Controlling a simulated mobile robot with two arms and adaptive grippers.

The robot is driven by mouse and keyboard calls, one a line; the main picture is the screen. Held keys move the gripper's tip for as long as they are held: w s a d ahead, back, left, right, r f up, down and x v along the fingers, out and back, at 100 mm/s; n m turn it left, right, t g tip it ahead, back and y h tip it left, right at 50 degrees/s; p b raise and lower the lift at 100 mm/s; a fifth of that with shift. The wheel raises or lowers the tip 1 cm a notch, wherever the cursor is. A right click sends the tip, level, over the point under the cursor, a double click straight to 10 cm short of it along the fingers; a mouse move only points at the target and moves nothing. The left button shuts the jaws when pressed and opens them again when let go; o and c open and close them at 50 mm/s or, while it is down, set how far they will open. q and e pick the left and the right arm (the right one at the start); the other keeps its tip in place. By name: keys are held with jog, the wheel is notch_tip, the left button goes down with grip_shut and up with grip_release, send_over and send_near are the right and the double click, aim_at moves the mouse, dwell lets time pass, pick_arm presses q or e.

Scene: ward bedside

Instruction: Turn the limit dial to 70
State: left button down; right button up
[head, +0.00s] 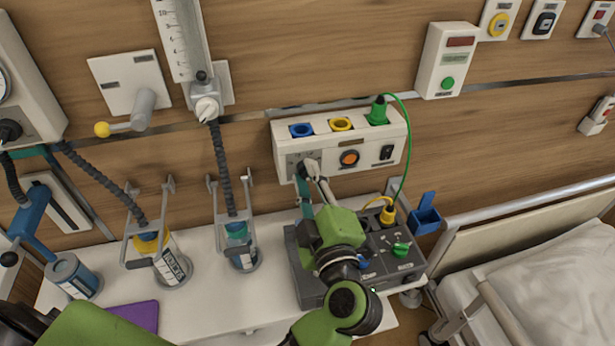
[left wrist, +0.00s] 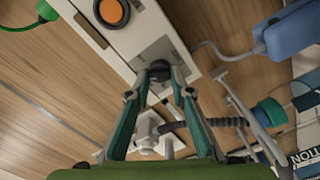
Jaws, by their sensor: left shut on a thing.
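A white wall unit (head: 340,150) is mounted on the wood wall above the table. A small dark dial (left wrist: 160,68) sits on its face near one end, seen in the left wrist view. I take it for the limit dial; I cannot read its numbers or setting. My left gripper (head: 311,172) reaches up to the lower left of the unit. In the left wrist view its two teal fingers (left wrist: 160,88) are shut on the dial from both sides. In the head view the fingers hide much of the dial. My right gripper is not in view.
The unit also carries blue, yellow and green sockets, an orange button (head: 349,158) and a black switch (head: 387,152). A green cable (head: 407,125) hangs at its right. A grey control box (head: 410,262) stands below. Bottles in holders stand left; a bed (head: 550,275) is right.

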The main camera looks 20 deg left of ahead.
pick_arm(q)
jog(key=shift+f, duration=0.1)
jog(key=c, duration=1.8)
grip_release()
jog(key=shift+v, duration=3.8)
